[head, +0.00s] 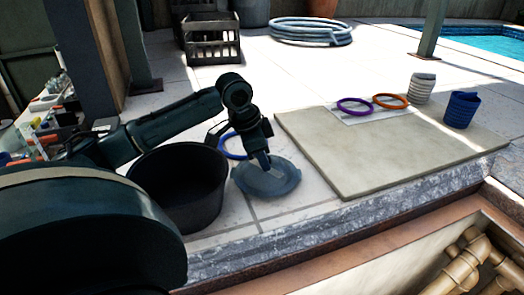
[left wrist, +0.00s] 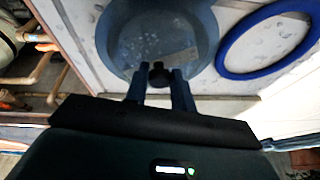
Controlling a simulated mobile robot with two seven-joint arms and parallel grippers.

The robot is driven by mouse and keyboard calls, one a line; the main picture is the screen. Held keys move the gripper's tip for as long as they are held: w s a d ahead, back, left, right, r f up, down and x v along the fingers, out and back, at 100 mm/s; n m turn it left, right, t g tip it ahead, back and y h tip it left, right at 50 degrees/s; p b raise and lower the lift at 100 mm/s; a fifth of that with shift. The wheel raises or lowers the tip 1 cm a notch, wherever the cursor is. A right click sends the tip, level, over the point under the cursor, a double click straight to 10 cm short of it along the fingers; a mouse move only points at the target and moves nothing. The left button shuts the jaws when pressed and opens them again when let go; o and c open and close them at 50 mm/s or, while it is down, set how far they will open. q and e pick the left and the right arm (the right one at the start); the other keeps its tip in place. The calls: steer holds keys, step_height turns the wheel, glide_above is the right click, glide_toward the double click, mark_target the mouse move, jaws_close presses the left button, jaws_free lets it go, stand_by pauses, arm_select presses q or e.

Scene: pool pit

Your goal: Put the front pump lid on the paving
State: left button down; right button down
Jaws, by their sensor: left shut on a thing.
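The pump lid (head: 268,178), a round translucent blue-grey disc with a small knob, is at the paving (head: 226,215) between a black tub and a tan board. In the left wrist view the lid (left wrist: 130,45) fills the upper middle, its dark knob between my fingers. My left gripper (head: 262,162) points down at the lid and is shut on its knob. The left fingers also show in the left wrist view (left wrist: 158,80). The lid looks flat and close to the paving; I cannot tell whether it touches. My right gripper is not in view.
A black tub (head: 180,190) stands left of the lid. A blue ring (head: 232,147) lies behind it, and the tan board (head: 360,165) is to the right. The stone edge (head: 340,222) drops into a pit with pipes (head: 465,265) in front.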

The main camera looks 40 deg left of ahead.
arm_select(q)
steer(key=shift+f, duration=0.55)
stand_by(0.4)
steer(key=c, duration=1.1)
jaws_free()
steer(key=v, duration=1.3)
steer(key=shift+s, duration=0.1)
